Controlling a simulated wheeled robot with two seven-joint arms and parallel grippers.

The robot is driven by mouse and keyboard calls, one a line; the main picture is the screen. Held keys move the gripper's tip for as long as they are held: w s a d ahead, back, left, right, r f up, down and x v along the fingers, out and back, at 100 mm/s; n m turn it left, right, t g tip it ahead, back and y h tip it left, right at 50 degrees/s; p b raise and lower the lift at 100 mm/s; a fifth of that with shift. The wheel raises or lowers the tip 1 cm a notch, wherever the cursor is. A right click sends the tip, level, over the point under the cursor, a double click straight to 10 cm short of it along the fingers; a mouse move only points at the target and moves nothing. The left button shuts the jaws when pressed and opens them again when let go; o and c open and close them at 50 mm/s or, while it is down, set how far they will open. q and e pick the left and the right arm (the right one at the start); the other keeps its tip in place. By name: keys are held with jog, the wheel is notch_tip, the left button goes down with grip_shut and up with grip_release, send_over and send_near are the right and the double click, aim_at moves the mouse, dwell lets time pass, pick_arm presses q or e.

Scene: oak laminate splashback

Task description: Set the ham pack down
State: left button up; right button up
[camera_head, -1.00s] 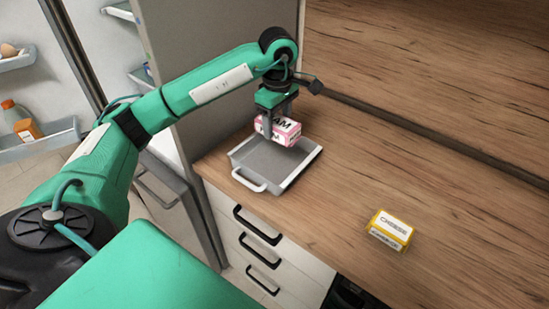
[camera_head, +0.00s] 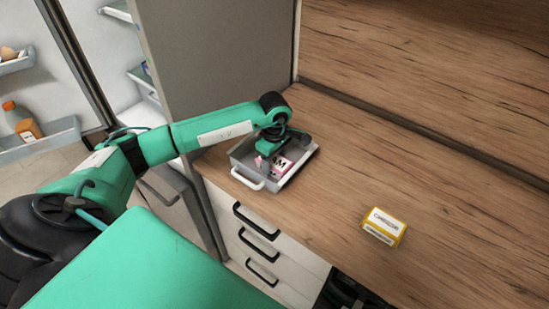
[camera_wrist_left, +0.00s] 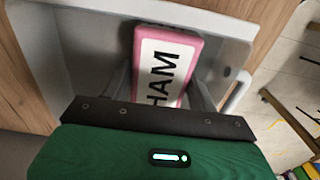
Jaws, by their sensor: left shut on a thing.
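The ham pack (camera_head: 282,164) is pink with a white label reading HAM. It is inside the grey tray (camera_head: 300,176), which has a white handle and stands on the wooden counter. My left gripper (camera_head: 268,163) reaches down into the tray, shut on the ham pack. In the left wrist view the ham pack (camera_wrist_left: 166,62) lies between the two fingers, with the tray's wall (camera_wrist_left: 40,65) around it. Whether the pack touches the tray floor is hard to tell. My right gripper is out of view.
A yellow cheese pack (camera_head: 384,226) sits on the wooden counter (camera_head: 450,230) to the right, with free counter around it. A grey panel (camera_head: 220,80) stands behind the tray's left. An open fridge (camera_head: 60,90) is at left, and drawers (camera_head: 256,245) are below the counter.

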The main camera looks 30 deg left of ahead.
aim_at(275, 160)
pick_arm(q)
jog(key=shift+f, duration=0.15)
jog(key=o, duration=1.1)
jog(key=shift+r, duration=0.45)
notch_tip(275, 160, up, 12)
jog(key=b, duration=0.3)
jog(key=shift+f+b, duration=0.2)
jog(key=shift+b, duration=0.2)
